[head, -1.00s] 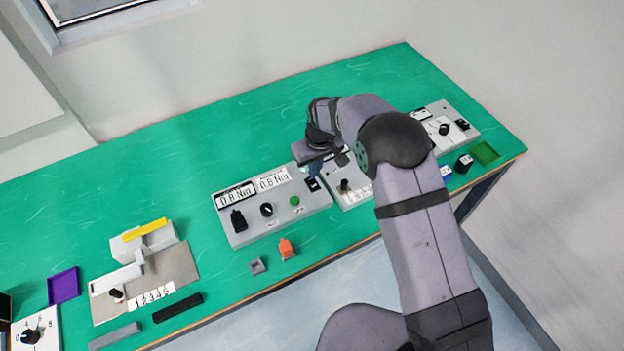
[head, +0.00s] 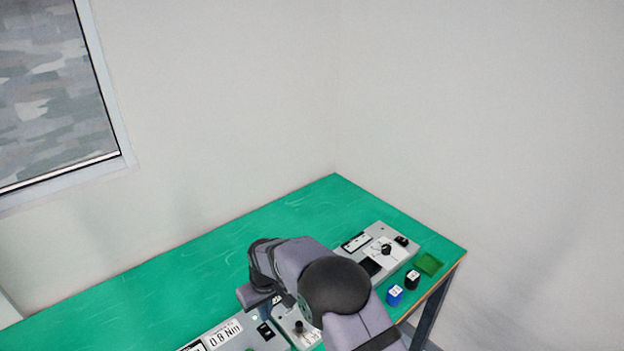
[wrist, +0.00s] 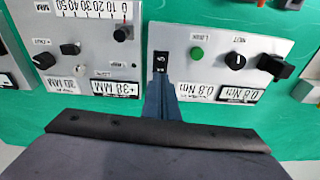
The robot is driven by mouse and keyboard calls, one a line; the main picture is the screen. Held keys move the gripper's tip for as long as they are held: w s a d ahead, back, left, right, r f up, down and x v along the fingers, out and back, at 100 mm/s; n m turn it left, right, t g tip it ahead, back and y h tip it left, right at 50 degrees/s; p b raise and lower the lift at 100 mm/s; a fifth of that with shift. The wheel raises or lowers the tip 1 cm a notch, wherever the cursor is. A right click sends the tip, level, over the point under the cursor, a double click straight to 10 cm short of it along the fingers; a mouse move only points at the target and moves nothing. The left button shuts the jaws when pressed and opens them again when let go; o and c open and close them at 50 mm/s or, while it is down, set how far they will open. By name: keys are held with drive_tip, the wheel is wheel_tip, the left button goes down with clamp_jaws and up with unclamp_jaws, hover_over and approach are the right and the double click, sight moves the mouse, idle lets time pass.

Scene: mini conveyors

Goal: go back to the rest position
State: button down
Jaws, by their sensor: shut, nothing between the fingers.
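My gripper (wrist: 160,90) is shut and empty. In the wrist view its blue-grey fingers point at a small black rocker switch (wrist: 161,63) on the left edge of the torque panel (wrist: 215,50). The fingertips appear just at or over the switch's lower edge; I cannot tell whether they touch it. In the head view my gripper is largely hidden behind my own arm, above the panels near the bottom of the picture.
The green table (head: 190,270) has clear room behind the panels. A neighbouring panel (wrist: 80,40) reads in MM. To the right in the head view are another grey panel (head: 375,245), a blue block (head: 394,295), a black block (head: 411,280) and a green tray (head: 429,264).

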drive_tip(key=s+d+f, duration=0.2)
drive_tip(key=s, duration=0.1)
drive_tip(key=s+d+f+g+h, duration=0.1)
drive_tip(key=s+d, duration=0.1)
drive_tip(key=s, duration=0.1)
drive_tip(key=s+d+f+g, duration=0.1)
drive_tip(key=s+d+f, duration=0.1)
drive_tip(key=s, duration=0.1)
drive_tip(key=shift+s+d+f+m+h, duration=0.1)
drive_tip(key=shift+d+f+m+h, duration=0.25)
drive_tip(key=shift+m+h, duration=0.05)
drive_tip(key=s+d+r+m+g, duration=0.1)
drive_tip(key=s+d+r, duration=0.3)
drive_tip(key=s+d, duration=0.25)
drive_tip(key=s+d+r+m, duration=0.2)
drive_tip(key=s+d+r, duration=0.1)
drive_tip(key=s+d, duration=0.3)
drive_tip(key=s+d+r+m+g, duration=0.1)
drive_tip(key=s+d+r, duration=0.35)
drive_tip(key=d, duration=0.25)
drive_tip(key=w+d+r+m+t, duration=0.2)
drive_tip(key=w+d+r+m, duration=0.1)
drive_tip(key=d+r, duration=0.1)
drive_tip(key=shift+d+r+t+y, duration=0.3)
drive_tip(key=shift+d+r+t, duration=0.1)
drive_tip(key=shift+d, duration=0.5)
